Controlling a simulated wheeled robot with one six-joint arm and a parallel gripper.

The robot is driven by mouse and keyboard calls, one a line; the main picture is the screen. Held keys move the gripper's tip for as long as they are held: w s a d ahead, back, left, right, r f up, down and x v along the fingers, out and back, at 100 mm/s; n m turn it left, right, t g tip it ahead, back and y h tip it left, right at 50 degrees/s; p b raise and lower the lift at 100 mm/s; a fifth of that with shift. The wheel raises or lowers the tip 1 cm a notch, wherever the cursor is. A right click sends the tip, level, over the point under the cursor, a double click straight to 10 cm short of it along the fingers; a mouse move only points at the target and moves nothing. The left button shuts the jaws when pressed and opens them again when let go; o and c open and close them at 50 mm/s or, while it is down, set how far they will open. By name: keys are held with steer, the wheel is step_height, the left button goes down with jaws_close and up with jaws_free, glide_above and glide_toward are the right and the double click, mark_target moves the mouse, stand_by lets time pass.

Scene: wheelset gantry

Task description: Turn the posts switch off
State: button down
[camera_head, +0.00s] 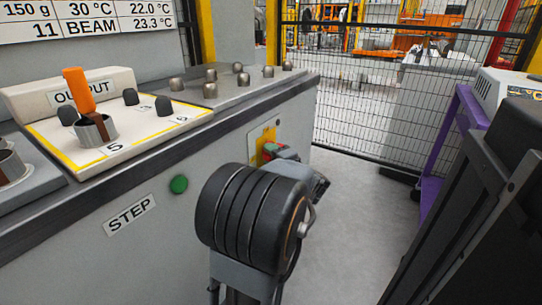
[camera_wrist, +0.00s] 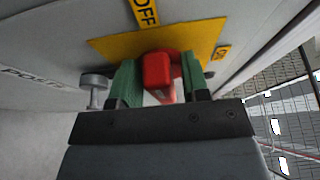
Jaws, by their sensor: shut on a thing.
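The posts switch has a red handle (camera_wrist: 158,75) on a yellow plate (camera_wrist: 108,47). The plate also shows in the head view (camera_head: 256,142), on the console's side panel. An "OFF" label (camera_wrist: 146,12) is at the plate's top edge in the wrist view, and a small "ON" label (camera_wrist: 222,52) is at its right. My gripper (camera_wrist: 160,84), with green fingers, is shut on the red handle, one finger on each side. In the head view my arm hides most of the switch, and the handle's exact angle cannot be told.
A round metal knob (camera_wrist: 94,82) stands just left of my fingers. A green button (camera_head: 179,184) and a "STEP" label (camera_head: 130,215) are on the same panel. A mesh fence (camera_head: 390,110) stands behind, and a purple frame (camera_head: 442,150) is at right. Grey floor lies between.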

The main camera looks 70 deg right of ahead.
steer(key=shift+f, duration=0.1)
steer(key=c, duration=1)
jaws_free()
steer(key=shift+s, duration=0.1)
steer(key=shift+o, duration=0.2)
steer(key=p+v, duration=0.3)
steer(key=v, duration=1)
steer(key=shift+s+a+p, duration=0.25)
steer(key=shift+s+p, duration=0.05)
steer(key=shift+s, duration=0.1)
